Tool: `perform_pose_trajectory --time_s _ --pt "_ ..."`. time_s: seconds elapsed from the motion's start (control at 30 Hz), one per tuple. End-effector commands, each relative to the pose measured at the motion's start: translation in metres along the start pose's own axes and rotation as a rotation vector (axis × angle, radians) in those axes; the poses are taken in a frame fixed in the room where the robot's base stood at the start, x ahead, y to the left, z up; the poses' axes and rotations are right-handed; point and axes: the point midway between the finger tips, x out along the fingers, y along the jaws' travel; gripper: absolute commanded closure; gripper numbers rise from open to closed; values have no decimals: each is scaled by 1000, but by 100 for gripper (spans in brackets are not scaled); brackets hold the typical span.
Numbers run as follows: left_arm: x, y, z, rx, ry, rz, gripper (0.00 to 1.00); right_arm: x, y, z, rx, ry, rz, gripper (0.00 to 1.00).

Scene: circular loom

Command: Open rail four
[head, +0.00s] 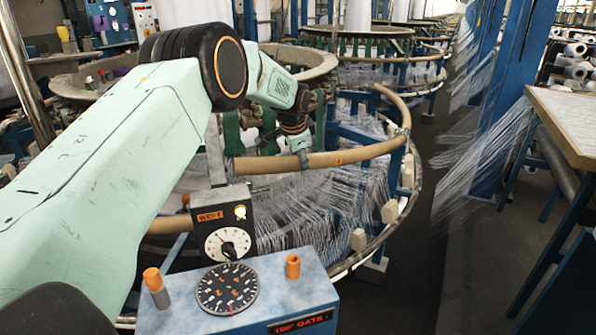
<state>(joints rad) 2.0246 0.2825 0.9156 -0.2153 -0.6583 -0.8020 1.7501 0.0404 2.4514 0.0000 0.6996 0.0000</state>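A tan, curved wooden rail (355,155) crosses the near side of the circular loom (340,205), with a small orange mark on it. Another tan rail piece (391,101) rises at its right end, by a hinge-like post. A further rail piece (168,225) shows low at the left, partly hidden. I cannot read which rail is number four. My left arm comes in from the left, and its gripper (302,157) is at the rail's left part, pointing down. The fingers are small and dark there, so I cannot tell whether they grip it. My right gripper is out of view.
A blue control box (290,300) with a black dial, orange-topped knobs and a red-lit display stands in front. A black gauge box (222,228) stands behind it. A wooden-topped table (570,115) is at the right. Clear floor (420,240) lies between loom and table.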

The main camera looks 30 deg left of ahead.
Motion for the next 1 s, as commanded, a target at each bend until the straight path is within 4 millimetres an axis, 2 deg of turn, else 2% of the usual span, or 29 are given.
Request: perform_pose_trajectory --time_s 0.03,0.4,0.87,0.9,1.0 --pt "-5 0 2 -7 -21 21 100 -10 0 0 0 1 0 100" --pt "-35 -15 -12 0 -67 66 100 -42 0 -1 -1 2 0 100" --pt "-36 -12 -13 2 -79 85 100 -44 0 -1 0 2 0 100" --pt "-36 -12 -12 3 -80 85 54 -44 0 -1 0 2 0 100" --pt "-36 -12 -13 3 -80 86 45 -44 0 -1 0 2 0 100"
